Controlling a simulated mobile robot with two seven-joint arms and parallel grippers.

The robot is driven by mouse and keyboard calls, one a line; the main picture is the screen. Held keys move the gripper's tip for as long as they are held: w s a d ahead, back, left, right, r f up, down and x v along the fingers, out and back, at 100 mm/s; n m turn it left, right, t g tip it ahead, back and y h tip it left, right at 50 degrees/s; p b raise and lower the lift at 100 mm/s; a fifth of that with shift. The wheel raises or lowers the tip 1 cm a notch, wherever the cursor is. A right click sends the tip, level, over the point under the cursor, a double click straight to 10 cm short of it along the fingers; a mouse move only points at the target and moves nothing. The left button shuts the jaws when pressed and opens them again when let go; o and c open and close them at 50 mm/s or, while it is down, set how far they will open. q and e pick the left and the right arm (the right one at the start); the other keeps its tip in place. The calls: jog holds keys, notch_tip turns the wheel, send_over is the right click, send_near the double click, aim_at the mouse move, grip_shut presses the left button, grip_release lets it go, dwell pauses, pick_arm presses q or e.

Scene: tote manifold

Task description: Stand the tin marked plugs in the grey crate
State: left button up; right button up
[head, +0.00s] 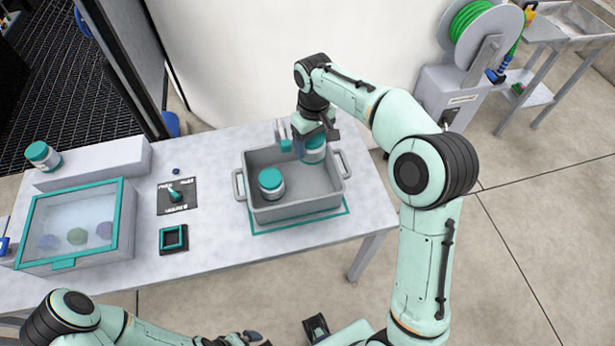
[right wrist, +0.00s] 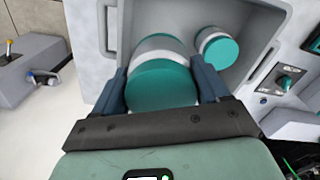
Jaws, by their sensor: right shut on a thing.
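The grey crate (head: 297,214) stands on the table. My right gripper (head: 311,138) is over its far right corner, shut on a white tin with a teal lid (head: 314,155). In the right wrist view my right gripper (right wrist: 160,88) has one finger on each side of this held tin (right wrist: 161,86). I cannot tell whether its base touches the crate floor. A second teal-lidded tin (head: 271,183) stands in the crate's left part; it also shows in the right wrist view (right wrist: 217,47). No marking can be read on either tin. My left gripper (head: 243,339) is low at the bottom edge, away from the table; its jaws are unclear.
Another teal-lidded tin (head: 42,155) stands at the table's far left. A teal-framed clear-topped box (head: 75,228), a dark plate with a lever (head: 177,197) and a small dark square frame (head: 173,239) lie left of the crate. A hose reel (head: 470,45) stands beyond the table.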

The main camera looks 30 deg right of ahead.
pick_arm(q)
jog(key=shift+s+f+b, duration=0.45)
jog(key=shift+f+b, duration=0.15)
jog(key=shift+f, duration=0.25)
pick_arm(e)
notch_tip(320, 180, down, 14)
jog(key=shift+f, duration=0.2)
jog(key=o, duration=0.8)
jog(key=shift+r, duration=0.1)
jog(key=shift+r, duration=0.2)
pick_arm(q)
jog(key=shift+w+r+p, duration=0.35)
jog(key=shift+r+p, duration=0.25)
jog(key=shift+r, duration=0.1)
pick_arm(e)
notch_tip(320, 180, up, 12)
jog(key=shift+f, duration=0.1)
